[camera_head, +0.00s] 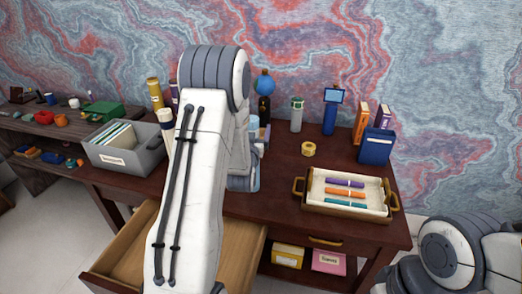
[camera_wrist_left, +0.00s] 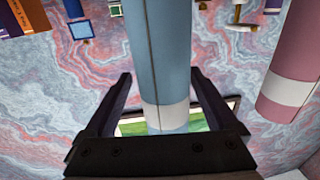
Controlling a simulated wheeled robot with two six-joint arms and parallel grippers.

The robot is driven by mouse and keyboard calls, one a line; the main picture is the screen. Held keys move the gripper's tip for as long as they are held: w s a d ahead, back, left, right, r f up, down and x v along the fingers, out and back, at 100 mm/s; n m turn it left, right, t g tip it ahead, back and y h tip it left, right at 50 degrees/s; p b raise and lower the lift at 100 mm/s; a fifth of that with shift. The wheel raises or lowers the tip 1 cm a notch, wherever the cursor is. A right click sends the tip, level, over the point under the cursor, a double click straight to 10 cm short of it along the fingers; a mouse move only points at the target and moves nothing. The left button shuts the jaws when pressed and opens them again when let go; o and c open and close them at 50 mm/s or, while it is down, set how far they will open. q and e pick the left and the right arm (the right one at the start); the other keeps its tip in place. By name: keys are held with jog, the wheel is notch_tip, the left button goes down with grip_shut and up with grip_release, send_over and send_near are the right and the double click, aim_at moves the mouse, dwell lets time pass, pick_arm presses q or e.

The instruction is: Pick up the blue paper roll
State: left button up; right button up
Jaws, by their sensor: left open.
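The blue paper roll (camera_wrist_left: 160,50) fills the middle of the left wrist view, with a white band around it. My left gripper (camera_wrist_left: 161,76) is open, its two dark fingers apart on either side of the roll, with gaps visible. In the head view my left arm hides the gripper and most of what is behind it. Pale blue patches show beside the arm, but I cannot tell whether they are the roll. A pink roll (camera_wrist_left: 294,55) hangs at the right of the wrist view. My right gripper is out of view.
A wooden tray (camera_head: 345,208) with purple, orange and teal sticks stands on the right of the desk. A grey file box (camera_head: 140,158) is at left. A yellow tape roll (camera_head: 308,149) and blue box (camera_head: 376,147) stand farther back. A drawer (camera_head: 243,258) is open in front.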

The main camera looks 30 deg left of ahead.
pick_arm(q)
jog(key=shift+w+a, duration=0.25)
jog(key=shift+a, duration=0.55)
jog(key=shift+d, duration=0.3)
jog(key=shift+c, duration=1.3)
jog(key=shift+w+d, duration=0.1)
jog(key=shift+w, duration=0.05)
jog(key=c, duration=0.5)
grip_shut()
